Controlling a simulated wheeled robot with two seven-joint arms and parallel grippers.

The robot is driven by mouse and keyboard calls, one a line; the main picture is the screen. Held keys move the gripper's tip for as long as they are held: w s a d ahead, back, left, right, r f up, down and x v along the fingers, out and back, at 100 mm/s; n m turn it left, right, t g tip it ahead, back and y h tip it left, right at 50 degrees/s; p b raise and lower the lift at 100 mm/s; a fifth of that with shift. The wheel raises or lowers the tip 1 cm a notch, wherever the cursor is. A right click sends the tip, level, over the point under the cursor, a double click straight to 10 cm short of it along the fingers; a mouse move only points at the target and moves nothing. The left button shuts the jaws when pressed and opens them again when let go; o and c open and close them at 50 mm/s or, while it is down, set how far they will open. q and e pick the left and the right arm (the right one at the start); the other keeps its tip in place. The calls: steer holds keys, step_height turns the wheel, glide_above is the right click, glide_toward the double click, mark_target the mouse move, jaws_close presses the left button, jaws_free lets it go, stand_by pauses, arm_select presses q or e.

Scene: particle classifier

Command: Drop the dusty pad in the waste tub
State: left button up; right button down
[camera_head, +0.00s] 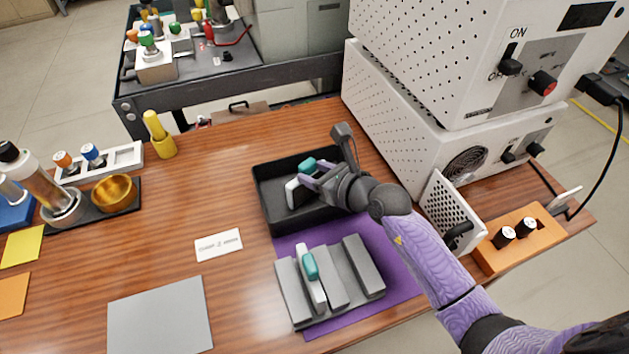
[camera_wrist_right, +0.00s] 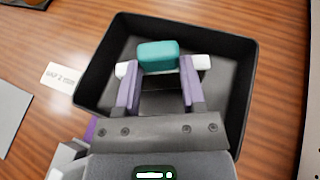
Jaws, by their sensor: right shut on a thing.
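My right gripper (camera_head: 318,178) is over the black waste tub (camera_head: 266,208) in the head view. It is shut on a pad with a teal grip and a white base (camera_wrist_right: 157,56), which shows between the fingers in the right wrist view. The pad is at or inside the tub's opening; I cannot tell whether it touches the floor of the tub (camera_wrist_right: 217,98). A second teal and white pad (camera_head: 311,266) sits in a slot of the grey rack (camera_head: 361,262). My left gripper is not in view.
White perforated machines (camera_head: 420,110) stand right of the tub. A purple mat (camera_head: 395,262) lies under the rack. A white label card (camera_head: 218,245) and a grey sheet (camera_head: 160,318) lie to the left. An orange block (camera_head: 515,240) holds black-capped vials.

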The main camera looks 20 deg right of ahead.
steer(key=shift+f, duration=0.1)
steer(key=shift+c, duration=0.9)
jaws_free()
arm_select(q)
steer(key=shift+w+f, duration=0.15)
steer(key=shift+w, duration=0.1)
arm_select(e)
steer(key=shift+s+r+p, duration=0.15)
steer(key=shift+r+p, duration=0.05)
steer(key=shift+p, duration=0.2)
arm_select(q)
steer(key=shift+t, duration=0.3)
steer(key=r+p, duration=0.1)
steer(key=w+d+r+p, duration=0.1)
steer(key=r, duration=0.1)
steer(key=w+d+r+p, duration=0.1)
steer(key=p, duration=0.1)
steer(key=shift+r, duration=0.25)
arm_select(e)
steer(key=v, duration=1.1)
steer(key=shift+s+d, duration=0.2)
steer(key=shift+s, duration=0.1)
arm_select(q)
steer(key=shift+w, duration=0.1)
